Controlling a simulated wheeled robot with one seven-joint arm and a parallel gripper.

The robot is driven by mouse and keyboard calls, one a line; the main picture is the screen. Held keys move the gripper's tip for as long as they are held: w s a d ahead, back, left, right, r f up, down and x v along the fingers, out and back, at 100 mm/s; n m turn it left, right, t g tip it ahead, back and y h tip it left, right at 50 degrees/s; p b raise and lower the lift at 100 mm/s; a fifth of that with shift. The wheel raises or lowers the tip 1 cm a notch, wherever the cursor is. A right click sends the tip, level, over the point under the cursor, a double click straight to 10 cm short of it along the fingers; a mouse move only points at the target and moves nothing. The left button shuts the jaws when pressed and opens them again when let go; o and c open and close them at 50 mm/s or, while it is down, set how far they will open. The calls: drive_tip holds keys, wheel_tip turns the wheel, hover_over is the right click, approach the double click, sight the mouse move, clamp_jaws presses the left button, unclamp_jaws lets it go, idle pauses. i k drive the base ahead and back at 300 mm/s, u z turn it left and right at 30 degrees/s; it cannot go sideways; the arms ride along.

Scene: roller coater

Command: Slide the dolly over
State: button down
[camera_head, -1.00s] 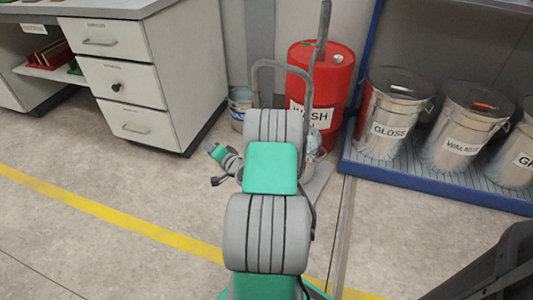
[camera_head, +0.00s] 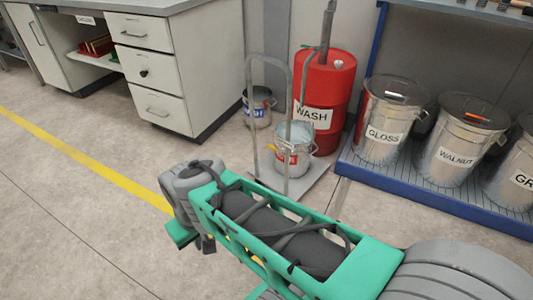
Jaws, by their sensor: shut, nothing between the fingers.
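The dolly (camera_head: 311,188) has a flat light grey platform on the floor near the picture's middle. Its tall grey hoop handle (camera_head: 250,95) rises on the left side. A metal bucket (camera_head: 293,160) with a red and white label stands on the platform.
A red drum (camera_head: 340,75) marked WASH stands close behind the dolly. A second bucket (camera_head: 260,108) stands behind the handle to the left. A drawer cabinet (camera_head: 150,70) is at the left. Lidded cans stand on a blue-edged rack (camera_head: 400,185) at the right. The left floor is clear.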

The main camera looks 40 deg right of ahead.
sight(264, 171)
drive_tip(key=z, duration=0.9)
drive_tip(key=k, duration=0.1)
drive_tip(key=u, duration=1.7)
drive_tip(key=i, duration=1.65)
drive_tip(key=z, duration=1.25)
drive_tip(key=i, duration=0.4)
drive_tip(key=z, duration=0.3)
